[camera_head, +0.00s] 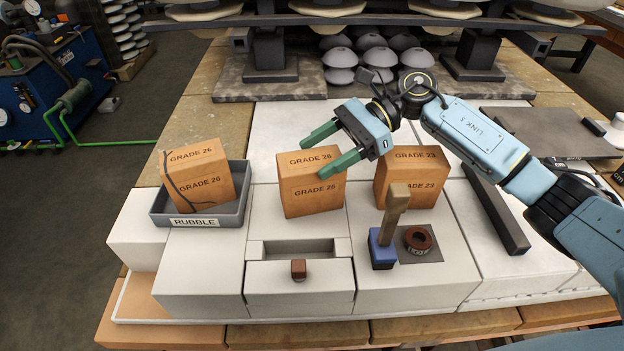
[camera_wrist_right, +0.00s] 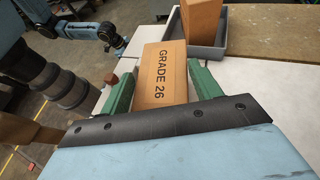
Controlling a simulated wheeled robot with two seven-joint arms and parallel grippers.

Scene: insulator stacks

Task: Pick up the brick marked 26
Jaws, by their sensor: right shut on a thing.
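An orange brick marked GRADE 26 (camera_head: 312,197) stands upright on the pale blocks in the middle. My right gripper (camera_head: 333,146) reaches in from the right, with its green fingers on either side of the brick's top. It is shut on this brick. In the right wrist view the brick (camera_wrist_right: 161,75) sits between the two fingers (camera_wrist_right: 160,90). I cannot tell whether its base touches the surface. A second brick marked GRADE 26 (camera_head: 200,177), with dark crack lines, leans in the grey RUBBLE tray (camera_head: 199,221). My left gripper is not in view.
A GRADE 23 brick (camera_head: 412,178) stands just right of the held one. In front of it are a wooden-handled tool with a blue block (camera_head: 382,249) and a brown ring (camera_head: 418,239). A drawer with a brown knob (camera_head: 298,268) is at the front. Shelves of insulators (camera_head: 372,52) stand behind.

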